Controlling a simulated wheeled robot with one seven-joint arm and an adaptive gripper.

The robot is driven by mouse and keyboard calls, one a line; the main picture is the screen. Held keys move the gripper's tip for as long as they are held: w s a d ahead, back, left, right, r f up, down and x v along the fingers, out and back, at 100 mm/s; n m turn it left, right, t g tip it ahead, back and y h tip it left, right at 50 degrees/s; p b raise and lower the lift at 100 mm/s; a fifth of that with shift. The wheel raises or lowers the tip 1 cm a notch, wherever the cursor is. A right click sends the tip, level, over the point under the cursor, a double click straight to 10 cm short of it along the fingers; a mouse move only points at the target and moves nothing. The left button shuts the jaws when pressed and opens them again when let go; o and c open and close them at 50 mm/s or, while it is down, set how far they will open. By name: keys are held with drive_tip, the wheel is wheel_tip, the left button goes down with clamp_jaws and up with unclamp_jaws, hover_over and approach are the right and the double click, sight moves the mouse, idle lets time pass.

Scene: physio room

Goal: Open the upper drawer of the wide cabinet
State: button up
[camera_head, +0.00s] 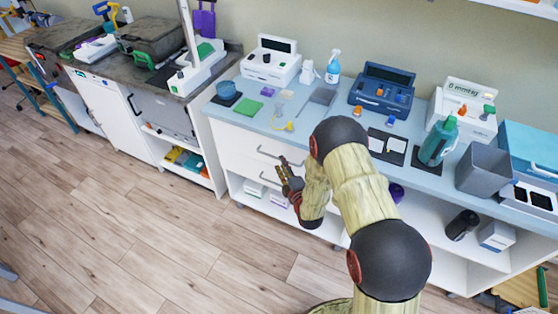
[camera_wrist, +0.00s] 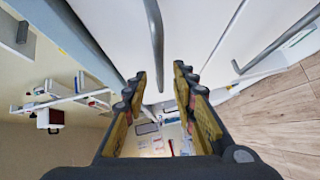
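The wide cabinet (camera_head: 232,135) is white with a pale blue top. Its upper drawer (camera_head: 235,140) has a grey bar handle (camera_head: 270,154) and looks shut. A second bar handle lies below it, on the lower drawer (camera_head: 238,166). My gripper (camera_head: 290,180) is in front of the drawer fronts, close to the handles. In the wrist view my gripper (camera_wrist: 160,75) is open, its fingers apart. The upper handle (camera_wrist: 155,40) lines up with the gap between them; contact cannot be told. The lower handle (camera_wrist: 262,62) is to the right, outside the fingers.
The cabinet top carries a blue device (camera_head: 382,88), a spray bottle (camera_head: 333,68), a green bottle (camera_head: 438,142) and a grey bin (camera_head: 483,170). Open shelves (camera_head: 425,215) sit right of the drawers. The wooden floor (camera_head: 150,215) in front is clear.

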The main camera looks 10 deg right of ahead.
drive_tip(key=shift+b+x, duration=0.45)
drive_tip(key=shift+x, duration=1.75)
drive_tip(key=shift+c, duration=0.2)
clamp_jaws()
